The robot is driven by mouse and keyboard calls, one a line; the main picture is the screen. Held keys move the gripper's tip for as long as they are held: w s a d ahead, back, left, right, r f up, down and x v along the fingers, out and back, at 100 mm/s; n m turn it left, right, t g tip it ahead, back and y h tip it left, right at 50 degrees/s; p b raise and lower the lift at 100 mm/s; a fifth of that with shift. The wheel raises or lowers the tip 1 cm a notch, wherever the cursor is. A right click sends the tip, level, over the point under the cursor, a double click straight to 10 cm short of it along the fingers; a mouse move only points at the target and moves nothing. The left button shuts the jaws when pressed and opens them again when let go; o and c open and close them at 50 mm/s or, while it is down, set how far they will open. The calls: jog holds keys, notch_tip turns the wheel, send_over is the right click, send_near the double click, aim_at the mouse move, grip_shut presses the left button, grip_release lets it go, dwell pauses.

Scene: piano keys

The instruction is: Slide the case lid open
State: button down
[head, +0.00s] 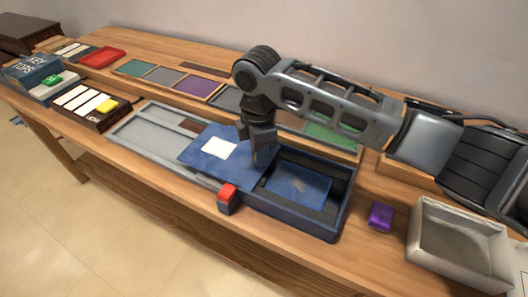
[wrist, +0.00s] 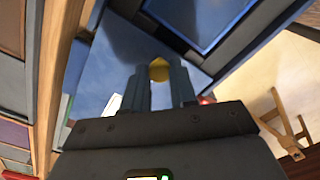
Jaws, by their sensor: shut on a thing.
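The case (head: 337,218) is a dark blue box on the bench, with its right part open and a blue panel showing inside. The case lid (head: 236,172) is a flat blue sheet with a white label (head: 219,148). It lies left of the opening, partly over a grey tray. My gripper (head: 260,160) is over the lid's right part. In the wrist view, my gripper (wrist: 160,78) is shut on a small yellow knob (wrist: 159,69) above the blue lid (wrist: 122,65). The knob is hidden in the head view.
A red-topped dark block (head: 228,198) stands at the case's front edge. A grey tray (head: 140,135) lies to the left. A purple block (head: 380,216) and a pale open box (head: 422,235) are on the right. Coloured panels (head: 199,85) line the back.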

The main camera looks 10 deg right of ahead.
jog(key=c, duration=0.9)
grip_release()
jog(key=shift+r+b, duration=0.45)
jog(key=shift+r, duration=3.45)
